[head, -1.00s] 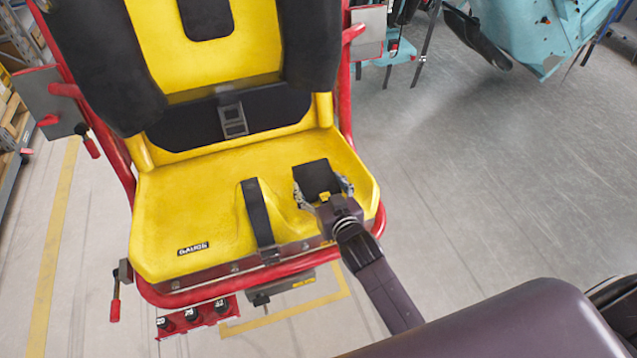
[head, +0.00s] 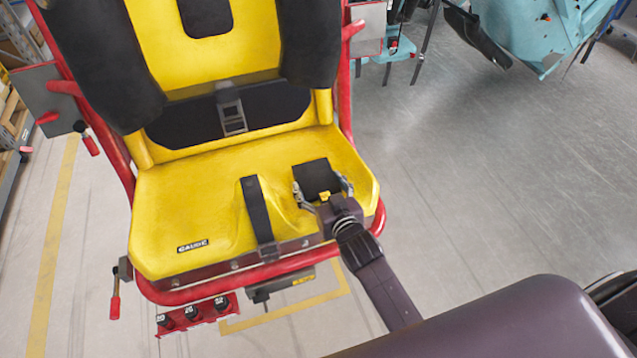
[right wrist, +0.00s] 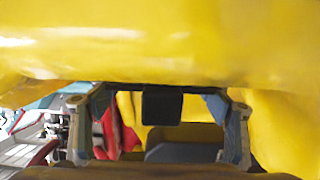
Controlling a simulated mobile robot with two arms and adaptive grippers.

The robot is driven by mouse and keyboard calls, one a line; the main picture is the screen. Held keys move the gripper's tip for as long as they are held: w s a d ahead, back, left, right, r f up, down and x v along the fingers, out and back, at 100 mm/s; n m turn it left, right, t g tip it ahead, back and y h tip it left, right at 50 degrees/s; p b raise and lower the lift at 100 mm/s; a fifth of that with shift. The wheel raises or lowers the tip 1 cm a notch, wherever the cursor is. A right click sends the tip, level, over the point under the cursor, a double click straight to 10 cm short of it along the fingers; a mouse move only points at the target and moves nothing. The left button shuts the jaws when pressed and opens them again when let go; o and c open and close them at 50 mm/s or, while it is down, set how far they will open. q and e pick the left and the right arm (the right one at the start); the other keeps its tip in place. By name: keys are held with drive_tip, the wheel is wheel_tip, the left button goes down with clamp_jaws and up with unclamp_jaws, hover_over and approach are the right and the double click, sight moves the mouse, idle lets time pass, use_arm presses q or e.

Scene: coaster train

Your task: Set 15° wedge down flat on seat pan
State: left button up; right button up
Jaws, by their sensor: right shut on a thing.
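The 15° wedge (head: 315,176) is a black block over the right half of the yellow seat pan (head: 200,215). My right gripper (head: 323,188) has its fingers on either side of the wedge and is shut on it. In the right wrist view the dark wedge (right wrist: 162,105) sits between the two fingers, with yellow seat surface close by. It looks very low over the pan; I cannot tell whether its underside touches all along. A small yellow part shows by the gripper's palm. My left gripper is not in view.
A black strap (head: 257,211) runs down the middle of the pan, left of the wedge. The backrest (head: 200,50) with dark side bolsters stands behind. A red tube frame (head: 240,277) edges the seat. The left half of the pan is clear.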

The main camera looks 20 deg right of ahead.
drive_tip(key=shift+f, duration=0.4)
idle(0.6)
drive_tip(key=o, duration=1.4)
drive_tip(key=shift+o, duration=0.2)
drive_tip(key=shift+s, duration=0.1)
drive_tip(key=v, duration=1.2)
